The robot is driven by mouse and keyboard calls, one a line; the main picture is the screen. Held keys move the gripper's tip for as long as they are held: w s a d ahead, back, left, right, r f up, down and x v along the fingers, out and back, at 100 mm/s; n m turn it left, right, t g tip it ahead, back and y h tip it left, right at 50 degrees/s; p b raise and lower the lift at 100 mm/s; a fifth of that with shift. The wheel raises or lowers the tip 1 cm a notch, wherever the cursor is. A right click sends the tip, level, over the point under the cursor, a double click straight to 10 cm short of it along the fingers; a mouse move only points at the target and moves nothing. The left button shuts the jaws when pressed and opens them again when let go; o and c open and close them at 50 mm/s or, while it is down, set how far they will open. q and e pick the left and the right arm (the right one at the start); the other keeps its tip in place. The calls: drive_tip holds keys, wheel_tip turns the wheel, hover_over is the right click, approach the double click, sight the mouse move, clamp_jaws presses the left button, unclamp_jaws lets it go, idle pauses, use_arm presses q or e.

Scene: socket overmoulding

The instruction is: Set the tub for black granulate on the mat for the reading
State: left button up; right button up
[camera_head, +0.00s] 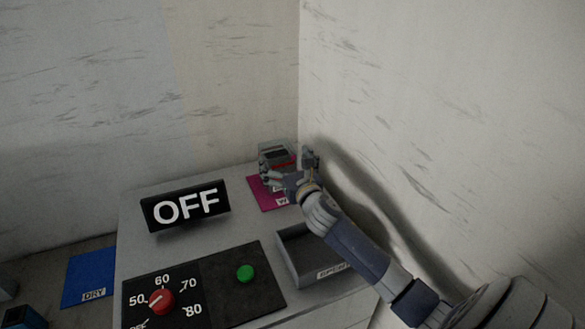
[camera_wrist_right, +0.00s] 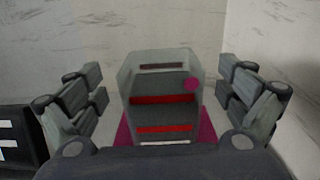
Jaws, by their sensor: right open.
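A grey, see-through tub (camera_head: 276,153) with red bands and dark contents stands upright on a magenta mat (camera_head: 259,193) at the back right corner of the bench. In the right wrist view the tub (camera_wrist_right: 160,84) is straight ahead, with a pink round spot on its right side. The magenta mat (camera_wrist_right: 124,133) shows on both sides of its base. My right gripper (camera_head: 290,167) is open, its fingers spread left and right of the tub with gaps visible. The mat's label is mostly hidden by the gripper. My left gripper is not in view.
A blue mat marked DRY (camera_head: 92,276) lies lower left. An OFF sign (camera_head: 186,207), a panel with a red dial (camera_head: 161,301) and green button (camera_head: 245,273), and a grey tray (camera_head: 290,262) are on the bench. A wall stands close right of my right arm.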

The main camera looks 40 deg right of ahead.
drive_tip(key=p+v, duration=0.1)
drive_tip(key=v, duration=0.6)
idle(0.5)
